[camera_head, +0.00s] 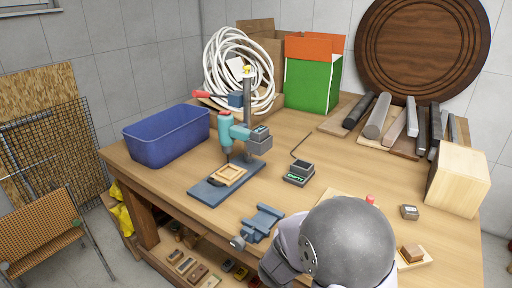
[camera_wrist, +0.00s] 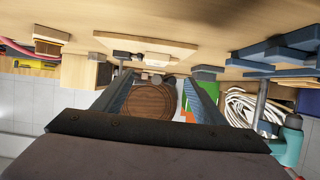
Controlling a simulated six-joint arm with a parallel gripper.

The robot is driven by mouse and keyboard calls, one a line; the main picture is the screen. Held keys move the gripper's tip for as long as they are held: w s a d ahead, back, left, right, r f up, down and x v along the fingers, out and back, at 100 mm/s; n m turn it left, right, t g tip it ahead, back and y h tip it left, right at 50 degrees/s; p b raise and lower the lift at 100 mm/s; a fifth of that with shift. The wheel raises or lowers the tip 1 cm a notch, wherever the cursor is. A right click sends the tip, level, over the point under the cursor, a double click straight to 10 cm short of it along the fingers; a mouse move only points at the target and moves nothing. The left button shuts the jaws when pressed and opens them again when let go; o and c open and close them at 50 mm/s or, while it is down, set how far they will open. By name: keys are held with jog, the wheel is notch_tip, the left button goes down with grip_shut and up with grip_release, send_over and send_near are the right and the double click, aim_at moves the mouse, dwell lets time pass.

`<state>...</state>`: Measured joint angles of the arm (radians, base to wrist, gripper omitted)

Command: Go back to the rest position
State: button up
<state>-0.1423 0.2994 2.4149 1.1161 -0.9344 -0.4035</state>
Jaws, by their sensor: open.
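My gripper (camera_wrist: 158,80) shows in the wrist view as two dark fingers standing well apart, with nothing between them. The wrist view is upside down, with the table top (camera_wrist: 200,20) along its upper edge. In the head view my rounded grey arm link covers the lower right of the table, and the fingers are hidden. The coiled white hose (camera_head: 238,70) stands at the back of the table beside a cardboard box. It also shows in the wrist view (camera_wrist: 238,108), beyond the right finger and apart from it.
A drill press (camera_head: 238,130) stands mid-table, with a blue vise (camera_head: 262,223) in front. A blue bin (camera_head: 168,138) is at left, a green box (camera_head: 312,84) behind. Bars (camera_head: 378,115) and a wooden block (camera_head: 458,180) are at right. Bare table (camera_head: 345,165) lies between.

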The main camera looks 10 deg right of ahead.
jog(key=a+y, duration=0.1)
jog(key=a, duration=0.1)
jog(key=w+a+n+y, duration=0.1)
jog(key=a+y, duration=0.1)
jog(key=w+a+y, duration=0.1)
jog(key=a+y, duration=0.1)
jog(key=shift+w+a+r+n+t+p, duration=0.2)
jog(key=shift+a+n+t+p, duration=0.1)
jog(key=shift+a+n+p, duration=0.1)
jog(key=shift+s+a+f+n+y, duration=0.15)
jog(key=shift+s+a+n+y, duration=0.1)
jog(key=shift+a+y, duration=0.35)
jog(key=shift+s+a+f+n+y, duration=0.15)
jog(key=shift+a+n+y, duration=0.1)
jog(key=shift+a+y, duration=0.3)
jog(key=s+a+f+n+g+y, duration=0.2)
jog(key=s+a+f+g, duration=0.1)
jog(key=s, duration=0.4)
jog(key=s+a+f+n+g+y, duration=0.1)
jog(key=s+a+f+n+g, duration=0.15)
jog(key=s, duration=0.35)
jog(key=s+d+n+g, duration=0.1)
jog(key=s+g, duration=0.3)
jog(key=s, duration=0.7)
jog(key=shift+d+f+g+h, duration=0.25)
jog(key=shift+d+g+h, duration=0.15)
jog(key=shift+d, duration=0.45)
jog(key=shift+n, duration=0.25)
jog(key=shift+c, duration=0.6)
